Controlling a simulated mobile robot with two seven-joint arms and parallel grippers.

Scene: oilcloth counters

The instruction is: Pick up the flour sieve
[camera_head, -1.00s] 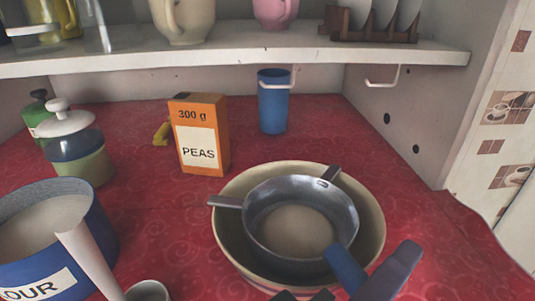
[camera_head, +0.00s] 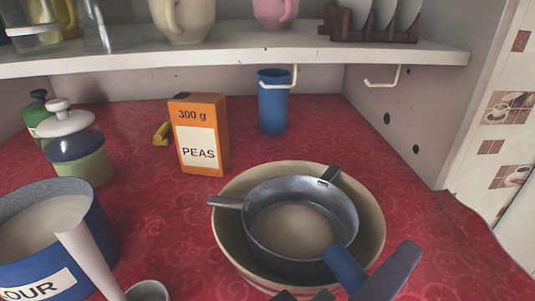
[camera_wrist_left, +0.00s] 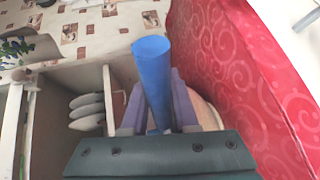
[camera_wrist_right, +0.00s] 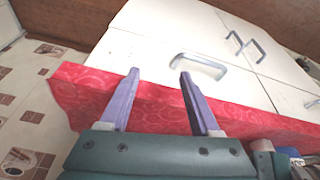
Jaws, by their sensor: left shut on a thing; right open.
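The flour sieve (camera_head: 262,236) is a dark metal pan shape with side lugs and a blue handle. It sits over a cream bowl (camera_head: 375,215) at the front right of the counter; I cannot tell whether its lugs touch the bowl's rim. My left gripper (camera_head: 366,275) is shut on the sieve's blue handle, which also shows between the purple fingers in the left wrist view (camera_wrist_left: 152,75). My right gripper (camera_wrist_right: 159,75) is open and empty in the right wrist view, near the red counter's edge and out of the head view.
A peas box (camera_head: 200,150) and a blue cup (camera_head: 272,112) stand behind the bowl. A blue flour canister (camera_head: 95,235) and a lidded jar (camera_head: 80,165) stand at left. A shelf (camera_head: 250,57) with hooks hangs above the back of the red counter (camera_head: 165,225).

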